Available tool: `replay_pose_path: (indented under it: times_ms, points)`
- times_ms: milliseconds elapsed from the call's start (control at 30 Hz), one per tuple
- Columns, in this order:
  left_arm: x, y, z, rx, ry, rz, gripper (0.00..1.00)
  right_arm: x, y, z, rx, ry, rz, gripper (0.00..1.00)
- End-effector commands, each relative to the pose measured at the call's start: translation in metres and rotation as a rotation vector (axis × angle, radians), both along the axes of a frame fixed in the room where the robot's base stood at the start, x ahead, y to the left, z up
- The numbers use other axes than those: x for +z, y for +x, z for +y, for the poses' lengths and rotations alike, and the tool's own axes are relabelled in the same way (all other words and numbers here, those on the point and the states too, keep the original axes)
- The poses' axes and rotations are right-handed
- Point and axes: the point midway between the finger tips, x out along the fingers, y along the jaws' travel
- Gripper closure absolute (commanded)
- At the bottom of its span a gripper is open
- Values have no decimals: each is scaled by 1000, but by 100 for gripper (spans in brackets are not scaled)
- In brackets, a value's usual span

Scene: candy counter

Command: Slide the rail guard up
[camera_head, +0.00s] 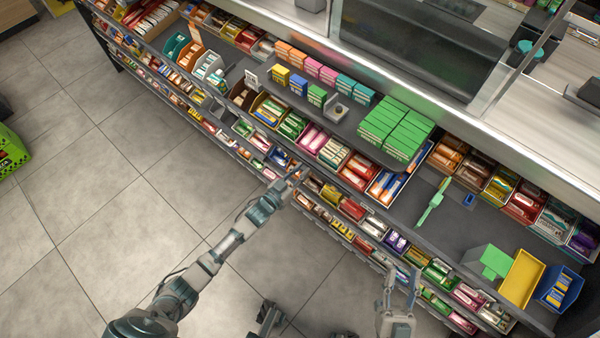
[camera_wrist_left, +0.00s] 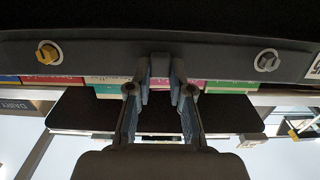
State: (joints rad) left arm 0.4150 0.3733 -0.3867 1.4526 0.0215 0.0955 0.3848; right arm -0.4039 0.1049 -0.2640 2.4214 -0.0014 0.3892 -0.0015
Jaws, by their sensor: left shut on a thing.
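The rail guard (camera_wrist_left: 210,58) looks like a long dark grey bar across the upper part of the left wrist view, with a round knob near each end. My left gripper (camera_wrist_left: 160,82) is shut on the bar's edge near its middle. In the head view my left gripper (camera_head: 292,178) is at the front of the candy shelves, and the guard cannot be clearly made out there. My right gripper (camera_head: 400,277) is open and empty in front of the lower shelves, further right.
Candy bins (camera_head: 312,138) line the tiers along the counter. Green boxes (camera_head: 397,128) stand on the upper shelf. A yellow tray (camera_head: 521,278) and a blue bin (camera_head: 560,288) are at the right.

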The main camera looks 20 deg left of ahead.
Motion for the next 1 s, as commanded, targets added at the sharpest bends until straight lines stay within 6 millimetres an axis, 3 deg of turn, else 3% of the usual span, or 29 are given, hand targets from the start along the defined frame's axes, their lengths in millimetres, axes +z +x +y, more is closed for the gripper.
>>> replay_pose_path:
  times_ms: [233, 267, 367, 733, 867, 1000]
  points:
    - [-3, -3, 0, -2, -1, 4, 100, -1, 0, 0, 0, -1, 2, 60]
    - [-3, -3, 0, -1, -1, 4, 77, -1, 0, 0, 0, -1, 2, 60]
    - [-3, -2, 0, -1, 0, 2, 54, -2, 2, 0, 0, -1, 5, 60]
    - [-2, -5, 2, 0, -2, 2, 54, -1, 0, 0, 0, 0, 1, 60]
    - [-3, -23, 8, -1, 0, 3, 54, -1, 0, 0, 0, 0, 1, 60]
    - [-3, -54, 19, -1, 0, 4, 54, -1, 0, 0, 0, 0, 1, 60]
